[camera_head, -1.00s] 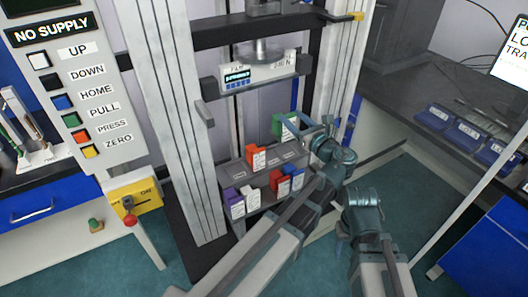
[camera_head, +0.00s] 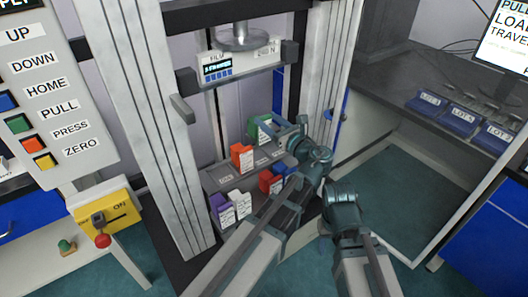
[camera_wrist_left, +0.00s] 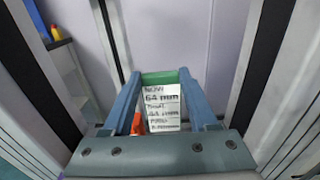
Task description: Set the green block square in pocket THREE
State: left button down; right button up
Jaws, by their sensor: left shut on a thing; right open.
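The green block (camera_head: 261,126) is in my left gripper (camera_head: 279,131) at the back right of the grey stepped rack (camera_head: 213,183). In the left wrist view the green block (camera_wrist_left: 166,77) is between the two blue-grey fingers, with a white printed label facing the camera. The left gripper (camera_wrist_left: 165,105) is shut on it. I cannot tell whether the block touches the rack. The rack's pocket labels are too small to read, and the arm hides its right end. My right gripper (camera_head: 342,192) is apart from the rack, low at the right; its fingers are hard to see.
A red-orange block (camera_head: 242,157) stands on the rack's upper step. Purple (camera_head: 217,208), white (camera_head: 240,205), red (camera_head: 268,182) and blue blocks are lower in front. Frame columns (camera_head: 167,130) flank the rack, and a press head (camera_head: 243,40) hangs above. Blue lot bins (camera_head: 462,117) are on the right bench.

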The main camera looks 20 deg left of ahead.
aim_at(265, 140)
pick_arm(q)
notch_tip(265, 140, down, 5)
jog(key=b, duration=0.4)
jog(key=shift+f+b, duration=0.2)
jog(key=shift+b, duration=0.1)
jog(key=shift+f, duration=0.1)
notch_tip(265, 140, down, 4)
jog(key=b, duration=0.3)
jog(key=shift+r+b, duration=0.25)
jog(key=shift+b, duration=0.05)
jog(key=shift+f, duration=0.15)
jog(key=shift+c, duration=0.9)
grip_release()
jog(key=shift+r, duration=0.2)
